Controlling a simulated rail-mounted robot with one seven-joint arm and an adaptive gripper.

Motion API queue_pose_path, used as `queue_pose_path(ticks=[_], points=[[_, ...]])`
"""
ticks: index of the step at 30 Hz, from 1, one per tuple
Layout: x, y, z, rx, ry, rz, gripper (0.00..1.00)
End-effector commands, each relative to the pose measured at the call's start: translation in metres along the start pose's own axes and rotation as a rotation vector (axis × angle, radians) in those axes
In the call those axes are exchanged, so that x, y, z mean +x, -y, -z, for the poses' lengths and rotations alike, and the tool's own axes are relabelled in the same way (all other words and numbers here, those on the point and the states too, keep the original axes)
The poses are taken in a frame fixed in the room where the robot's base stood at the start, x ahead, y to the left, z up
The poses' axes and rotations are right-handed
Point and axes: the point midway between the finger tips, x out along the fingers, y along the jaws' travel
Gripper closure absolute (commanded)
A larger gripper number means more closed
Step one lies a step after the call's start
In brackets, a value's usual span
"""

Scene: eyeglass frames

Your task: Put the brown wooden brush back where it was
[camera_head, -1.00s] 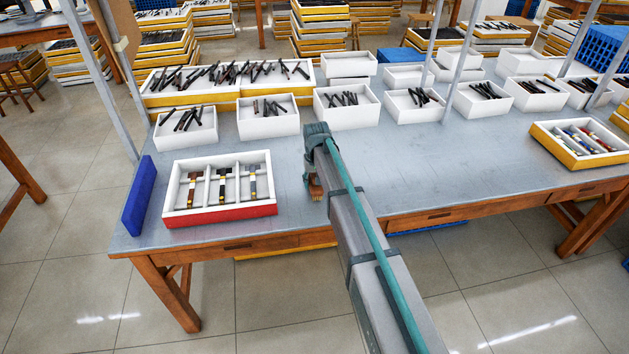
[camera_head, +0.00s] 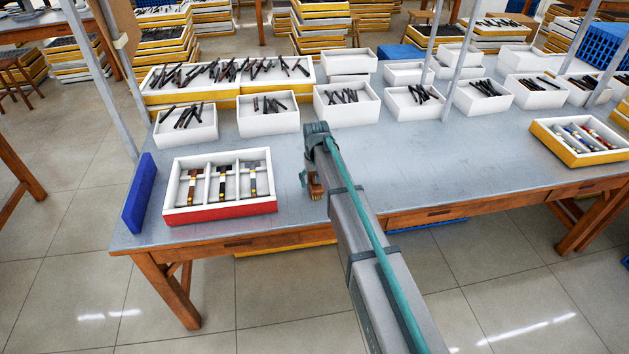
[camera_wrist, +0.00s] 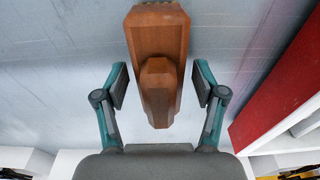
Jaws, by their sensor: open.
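The brown wooden brush (camera_head: 315,190) is near the front edge of the table, right of the red-sided tray, partly hidden by my arm in the head view. In the wrist view the brush (camera_wrist: 158,45) lies between my two finger pads, with a visible gap on each side. My gripper (camera_wrist: 160,85) is open around the brush and not closed on it. In the head view my gripper (camera_head: 307,180) is low over the table and mostly hidden by the arm. I cannot tell whether the brush touches the tabletop.
The red-sided white tray (camera_head: 222,210) with slim items in its compartments stands left of my gripper. A blue panel (camera_head: 138,193) stands beyond it. White bins (camera_head: 268,126) of dark pieces line the back. The table (camera_head: 440,160) right of my arm is clear up to a yellow-sided tray (camera_head: 582,157).

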Motion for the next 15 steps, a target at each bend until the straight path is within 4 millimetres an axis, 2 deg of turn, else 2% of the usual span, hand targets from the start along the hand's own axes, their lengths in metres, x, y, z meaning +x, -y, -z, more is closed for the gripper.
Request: queue_pose_path(ticks=[5, 15], points=[[-0.016, 0.0, 0.0, 0.0, -0.002, 0.0, 0.3], [-0.079, 0.0, 0.001, 0.0, -0.003, 0.0, 0.3]])
